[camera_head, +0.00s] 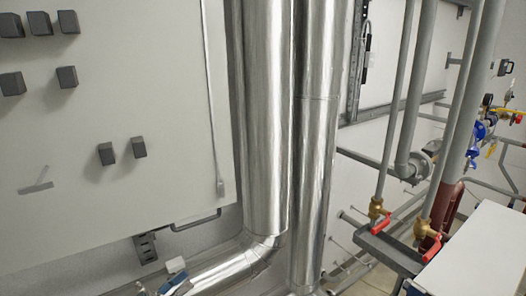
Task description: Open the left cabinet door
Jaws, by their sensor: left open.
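A large pale panel (110,185) fills the left of the head view, with several dark grey blocks (107,154) on its face. A thin grey vertical bar (212,110) runs along its right side, and a grey T-shaped mark or fitting (36,187) shows at its lower left. I cannot tell whether this panel is the left cabinet door. No door handle can be made out for certain. I cannot make out either gripper in this view.
Two thick silver pipes (265,110) stand just right of the panel; one bends left along the bottom. A small blue and white part (174,271) sits there. Grey pipes, red-handled valves (430,248) and a white box (480,250) are at the right.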

